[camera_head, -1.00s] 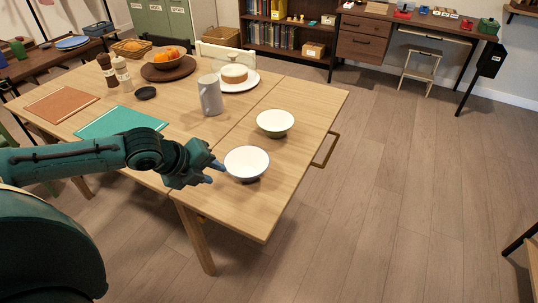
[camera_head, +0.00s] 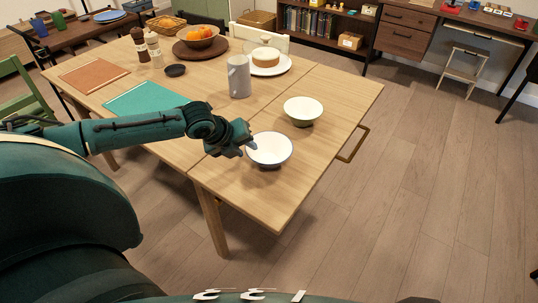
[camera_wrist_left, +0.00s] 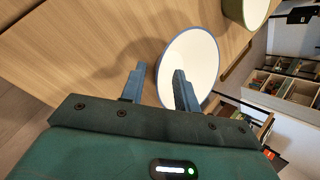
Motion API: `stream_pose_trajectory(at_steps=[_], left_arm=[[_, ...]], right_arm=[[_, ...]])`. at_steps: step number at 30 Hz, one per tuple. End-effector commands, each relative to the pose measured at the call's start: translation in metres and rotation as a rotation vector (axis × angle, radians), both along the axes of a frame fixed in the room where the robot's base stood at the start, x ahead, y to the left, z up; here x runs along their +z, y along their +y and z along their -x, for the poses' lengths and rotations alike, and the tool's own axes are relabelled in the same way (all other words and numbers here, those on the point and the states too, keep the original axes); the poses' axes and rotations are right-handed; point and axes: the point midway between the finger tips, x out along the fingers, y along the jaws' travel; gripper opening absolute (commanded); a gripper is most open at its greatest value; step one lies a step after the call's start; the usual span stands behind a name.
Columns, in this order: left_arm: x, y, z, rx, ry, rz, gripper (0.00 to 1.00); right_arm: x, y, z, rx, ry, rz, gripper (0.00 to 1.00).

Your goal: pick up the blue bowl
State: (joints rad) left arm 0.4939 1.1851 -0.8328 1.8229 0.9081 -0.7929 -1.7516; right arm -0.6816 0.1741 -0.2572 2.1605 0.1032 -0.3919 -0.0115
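The blue bowl (camera_head: 270,151), white inside with a blue rim, stands upright near the front edge of the wooden table (camera_head: 250,196). It also shows in the left wrist view (camera_wrist_left: 203,62). My left gripper (camera_head: 250,146) is at the bowl's left rim. In the left wrist view its two blue fingers (camera_wrist_left: 159,72) are apart. One finger overlaps the bowl's inside and the other is over the table outside the rim. Nothing is held between them; contact with the rim cannot be told. My right gripper is not in view.
A second white bowl (camera_head: 303,110), green-rimmed in the wrist view (camera_wrist_left: 250,10), stands behind the blue bowl. A grey pitcher (camera_head: 239,76), a cake (camera_head: 266,59) on a plate and a green mat (camera_head: 147,98) are farther back. The table's right side is clear.

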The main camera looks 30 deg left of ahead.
Motion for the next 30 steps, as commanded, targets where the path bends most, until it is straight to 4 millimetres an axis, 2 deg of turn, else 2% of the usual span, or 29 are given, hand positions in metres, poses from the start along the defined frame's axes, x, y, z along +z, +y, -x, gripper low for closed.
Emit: stream_pose_trajectory(at_steps=[3, 6, 14, 25, 30], left_arm=[[-0.015, -0.003, -0.011, 0.000, 0.000, 0.003, 0.31], [-0.022, -0.004, -0.016, 0.000, -0.002, 0.001, 0.31], [-0.024, -0.004, -0.017, -0.001, -0.002, -0.001, 0.31], [-0.024, -0.004, -0.017, -0.001, -0.002, 0.000, 0.01], [-0.024, -0.004, -0.017, -0.001, 0.000, -0.001, 0.00]], right_arm=[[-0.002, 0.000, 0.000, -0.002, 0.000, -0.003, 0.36], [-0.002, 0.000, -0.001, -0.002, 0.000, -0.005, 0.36], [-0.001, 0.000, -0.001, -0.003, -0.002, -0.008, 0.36], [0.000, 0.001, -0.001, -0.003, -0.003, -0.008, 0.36], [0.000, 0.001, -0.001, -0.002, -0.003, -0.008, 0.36]])
